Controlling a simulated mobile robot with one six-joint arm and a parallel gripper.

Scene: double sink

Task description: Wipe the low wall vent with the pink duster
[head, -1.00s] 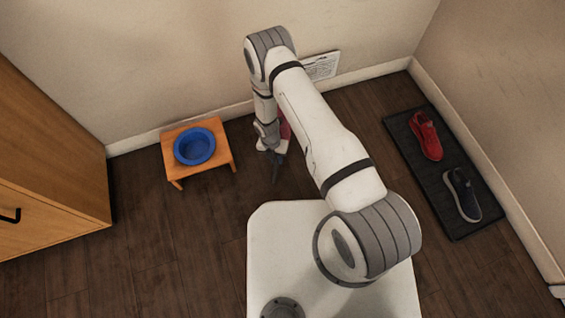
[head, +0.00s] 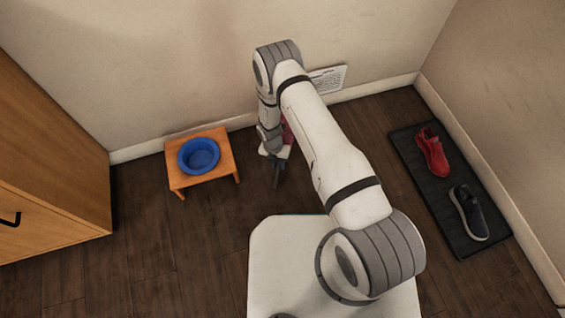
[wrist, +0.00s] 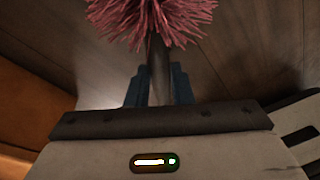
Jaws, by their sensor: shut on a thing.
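The pink duster (wrist: 152,20) has a fluffy pink head at the top of the wrist view and a thin grey handle (wrist: 159,70). My gripper (wrist: 157,88) is shut on that handle. In the head view my gripper (head: 276,172) hangs low over the floor, and only a dark pink bit of the duster (head: 287,131) shows beside my arm. A white panel with grey rows (head: 330,78), which looks like the low wall vent, is on the back wall just above the baseboard. My arm hides its left part. The duster appears apart from it.
A small wooden stand (head: 228,160) with a blue bowl (head: 199,156) is left of my gripper. A wooden cabinet (head: 50,160) is at far left. A dark mat (head: 420,170) with a red shoe (head: 432,152) and a dark shoe (head: 468,212) lies at right. Floor between is clear.

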